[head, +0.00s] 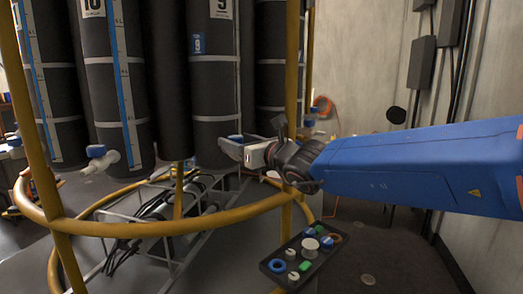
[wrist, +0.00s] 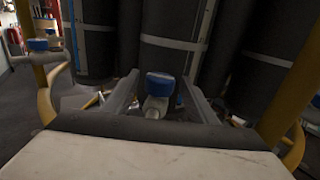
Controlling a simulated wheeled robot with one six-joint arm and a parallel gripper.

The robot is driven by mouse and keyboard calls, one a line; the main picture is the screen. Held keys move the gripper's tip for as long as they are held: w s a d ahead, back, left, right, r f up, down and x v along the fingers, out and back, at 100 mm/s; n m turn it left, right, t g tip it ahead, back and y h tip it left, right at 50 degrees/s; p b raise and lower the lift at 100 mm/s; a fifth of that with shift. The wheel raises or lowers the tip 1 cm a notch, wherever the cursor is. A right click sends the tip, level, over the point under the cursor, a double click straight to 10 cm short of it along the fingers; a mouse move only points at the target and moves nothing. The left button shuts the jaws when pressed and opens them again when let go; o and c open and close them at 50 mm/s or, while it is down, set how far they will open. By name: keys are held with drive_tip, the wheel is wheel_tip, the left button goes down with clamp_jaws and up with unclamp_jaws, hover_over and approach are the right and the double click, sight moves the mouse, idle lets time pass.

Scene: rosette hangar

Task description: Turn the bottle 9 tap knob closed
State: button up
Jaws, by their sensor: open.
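My gripper reaches in from the right, in front of the bottle's lower part. In the wrist view, a blue tap knob (wrist: 160,84) on a pale tap body (wrist: 155,108) sits between the two grey fingers of my gripper (wrist: 160,78). The fingers are open, one on each side of the knob, with visible gaps. In the head view the knob is mostly hidden by the gripper, so its turn position cannot be told.
Bottle 10 (head: 112,75) stands to the left with its own blue-knobbed tap (head: 98,152). A yellow rail (head: 150,228) curves in front of the bottles, and a yellow post (head: 292,65) rises beside my gripper.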

drive_tip(key=v, duration=1.6)
drive_tip(key=shift+d, duration=0.15)
drive_tip(key=shift+s, duration=0.15)
drive_tip(key=s+d+f+n+g+h, duration=0.1)
drive_tip(key=s+f+n+g, duration=0.3)
drive_tip(key=f+n, duration=0.45)
drive_tip(key=s+d+f+n+g+h, duration=0.1)
drive_tip(key=s+d+f+n+g, duration=0.1)
drive_tip(key=s+f+n, duration=0.65)
drive_tip(key=s+d+f+n+g+h, duration=0.2)
drive_tip(key=s+d+f+n+h, duration=0.1)
drive_tip(key=d, duration=0.5)
drive_tip(key=s+d+f+n+g+h, duration=0.2)
drive_tip(key=d+f+n+h, duration=0.3)
drive_tip(key=d+f+n, duration=0.3)
drive_tip(key=shift+s+d+f+n, duration=0.25)
drive_tip(key=shift+s+d+n, duration=0.1)
drive_tip(key=shift+s+n, duration=0.25)
